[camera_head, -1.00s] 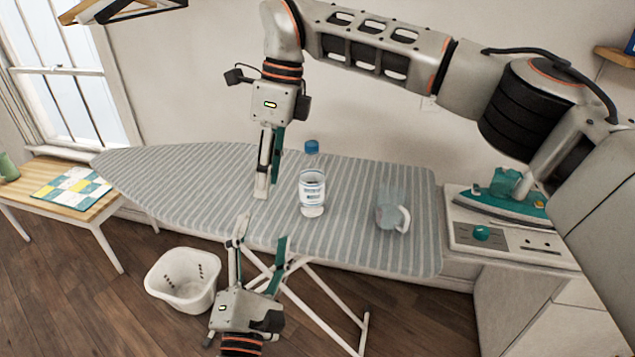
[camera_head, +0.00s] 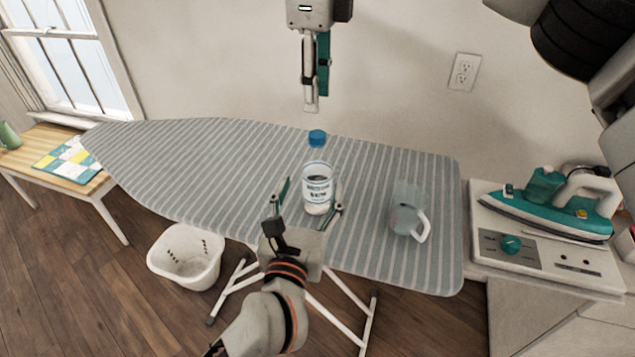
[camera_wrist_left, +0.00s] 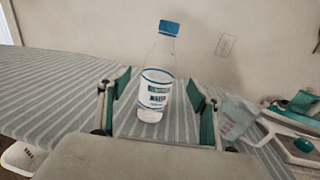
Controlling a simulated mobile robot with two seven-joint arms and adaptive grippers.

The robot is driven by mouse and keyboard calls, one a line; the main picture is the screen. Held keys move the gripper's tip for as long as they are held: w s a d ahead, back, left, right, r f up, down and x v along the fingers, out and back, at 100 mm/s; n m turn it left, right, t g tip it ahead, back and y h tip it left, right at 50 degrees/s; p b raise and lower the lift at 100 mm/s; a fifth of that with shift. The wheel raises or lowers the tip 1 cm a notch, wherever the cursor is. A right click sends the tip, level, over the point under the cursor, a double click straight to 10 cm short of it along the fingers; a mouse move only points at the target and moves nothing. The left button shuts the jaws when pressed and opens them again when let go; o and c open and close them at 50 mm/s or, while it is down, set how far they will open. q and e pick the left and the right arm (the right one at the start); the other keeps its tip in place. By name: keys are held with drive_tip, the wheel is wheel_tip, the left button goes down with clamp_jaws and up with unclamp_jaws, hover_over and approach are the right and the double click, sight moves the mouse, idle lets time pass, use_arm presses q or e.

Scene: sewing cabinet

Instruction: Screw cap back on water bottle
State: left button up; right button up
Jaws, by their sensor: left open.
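The clear water bottle (camera_head: 317,187), with a blue and white label, stands upright on the striped ironing board (camera_head: 215,165). The blue cap (camera_head: 317,137) sits at the top of its neck; how tightly it is on cannot be told. My left gripper (camera_head: 311,197) is open at the near side of the bottle. In the left wrist view its fingers (camera_wrist_left: 157,100) are spread to either side of the bottle (camera_wrist_left: 156,95), with gaps on both sides. My right gripper (camera_head: 316,98) points down above the cap, clear of it; its fingers look side-on, so their opening cannot be told.
A clear jug (camera_head: 408,212) with a handle stands right of the bottle. A teal iron (camera_head: 550,205) rests on its base unit at the far right. A white basket (camera_head: 187,257) is on the floor. The board's left part is bare.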

sight(317, 166)
use_arm(q)
drive_tip(key=shift+w+d, duration=0.25)
drive_tip(key=shift+w, duration=1.05)
drive_tip(key=shift+w+d, duration=0.25)
drive_tip(key=shift+w, duration=1.05)
drive_tip(key=shift+w+d, duration=0.25)
drive_tip(key=shift+w, duration=1.05)
use_arm(e)
drive_tip(key=shift+w, duration=0.1)
use_arm(q)
clamp_jaws()
use_arm(e)
drive_tip(key=shift+m, duration=2.3)
drive_tip(key=shift+f, duration=0.1)
drive_tip(key=shift+f, duration=3.95)
